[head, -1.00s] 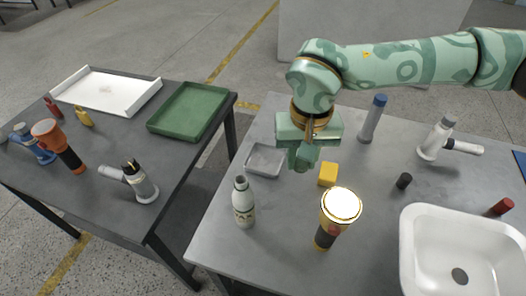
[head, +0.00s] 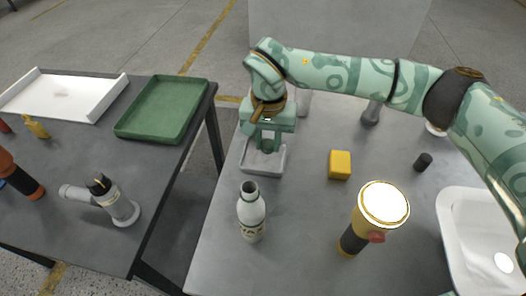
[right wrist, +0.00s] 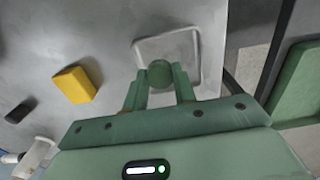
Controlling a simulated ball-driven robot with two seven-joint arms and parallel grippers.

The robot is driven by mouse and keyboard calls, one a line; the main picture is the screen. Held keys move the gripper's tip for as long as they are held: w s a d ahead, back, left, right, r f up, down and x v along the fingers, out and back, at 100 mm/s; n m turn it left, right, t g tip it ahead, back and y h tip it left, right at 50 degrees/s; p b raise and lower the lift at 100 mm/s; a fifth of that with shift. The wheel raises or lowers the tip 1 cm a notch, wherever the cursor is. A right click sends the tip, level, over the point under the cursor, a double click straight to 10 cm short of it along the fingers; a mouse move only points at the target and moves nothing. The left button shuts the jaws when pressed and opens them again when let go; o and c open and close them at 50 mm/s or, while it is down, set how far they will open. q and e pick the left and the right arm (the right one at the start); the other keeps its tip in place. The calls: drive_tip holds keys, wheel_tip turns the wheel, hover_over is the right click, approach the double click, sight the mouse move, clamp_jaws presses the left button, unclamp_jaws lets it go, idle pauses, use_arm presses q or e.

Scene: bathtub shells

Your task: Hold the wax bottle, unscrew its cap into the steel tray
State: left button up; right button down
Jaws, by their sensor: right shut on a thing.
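The white wax bottle (head: 251,216) stands upright on the grey table, and its dark open mouth faces up with no cap on it. My right gripper (head: 266,143) is over the small steel tray (head: 280,160), beyond the bottle. In the right wrist view, the gripper (right wrist: 159,85) is shut on a round green cap (right wrist: 159,72), seen in front of the steel tray (right wrist: 198,70). The gripper covers part of the tray in the head view. I cannot tell how high the cap is above the tray. My left gripper is not in view.
A yellow block (head: 340,165) and a lit yellow-black flashlight (head: 355,235) stand right of the bottle. A small black cylinder (head: 423,162) and a white basin (head: 460,240) are further right. A green tray (head: 162,108) is on the left table, across a gap.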

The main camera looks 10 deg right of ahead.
sight(264, 157)
drive_tip(key=w+f, duration=0.1)
drive_tip(key=w+f+b, duration=0.1)
drive_tip(key=shift+w+a+f, duration=0.1)
drive_tip(key=shift+f, duration=0.25)
drive_tip(key=f, duration=0.1)
drive_tip(key=f+b, duration=0.1)
drive_tip(key=f, duration=0.1)
drive_tip(key=shift+w+f+b, duration=0.25)
drive_tip(key=shift+f+b, duration=0.05)
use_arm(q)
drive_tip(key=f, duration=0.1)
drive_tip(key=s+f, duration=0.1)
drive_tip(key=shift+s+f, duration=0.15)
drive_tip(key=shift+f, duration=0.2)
use_arm(e)
drive_tip(key=shift+r, duration=0.1)
drive_tip(key=c, duration=1.1)
unclamp_jaws()
